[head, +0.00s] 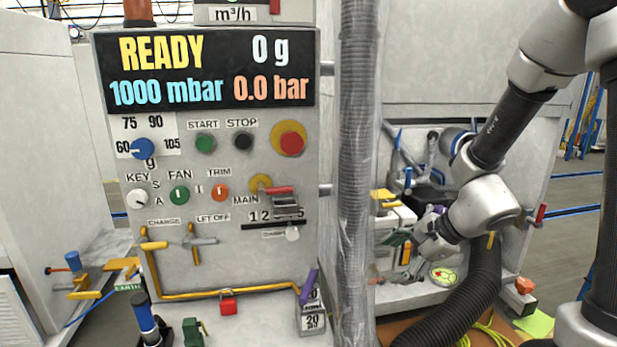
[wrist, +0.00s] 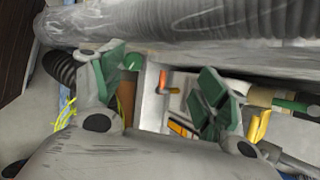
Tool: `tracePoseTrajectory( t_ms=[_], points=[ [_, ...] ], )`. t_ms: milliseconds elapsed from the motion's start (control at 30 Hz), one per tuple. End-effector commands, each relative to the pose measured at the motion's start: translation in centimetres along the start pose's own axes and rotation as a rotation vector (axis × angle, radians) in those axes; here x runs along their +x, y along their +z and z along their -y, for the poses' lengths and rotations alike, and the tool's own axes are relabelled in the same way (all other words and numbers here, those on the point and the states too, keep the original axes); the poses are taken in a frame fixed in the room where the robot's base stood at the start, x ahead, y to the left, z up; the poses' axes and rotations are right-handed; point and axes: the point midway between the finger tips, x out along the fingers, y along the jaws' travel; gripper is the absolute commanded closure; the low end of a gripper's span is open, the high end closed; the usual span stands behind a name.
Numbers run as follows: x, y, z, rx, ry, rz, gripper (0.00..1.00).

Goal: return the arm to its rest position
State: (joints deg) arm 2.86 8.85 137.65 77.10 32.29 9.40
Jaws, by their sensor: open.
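My arm reaches in from the right in the head view, bent at its elbow. My gripper (head: 402,258) points left over the cluttered shelf right of the grey ribbed hose (head: 357,150). In the wrist view its two green-padded fingers (wrist: 158,85) are spread apart. Nothing is held between them. An orange-tipped part and a white surface show beyond the gap. The hose (wrist: 200,20) runs across the top of the wrist view, close beyond the fingers.
The control panel (head: 225,130) with display, knobs and buttons stands left of the hose. A dark corrugated hose (head: 478,290) curves below my wrist. Red-handled valve (head: 541,213) sticks out at the right edge of the station. Open floor (head: 572,240) lies further right.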

Motion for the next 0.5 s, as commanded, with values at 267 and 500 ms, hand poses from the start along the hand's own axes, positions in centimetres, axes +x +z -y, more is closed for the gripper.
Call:
tracePoseTrajectory(
  t_ms=[267, 500],
  points=[
    [-13.1, 2.8, -3.5, -0.793, 0.132, -0.013, 0.26],
    [-23.1, 0.3, -7.3, -1.285, 0.351, -0.195, 0.26]
  ],
)
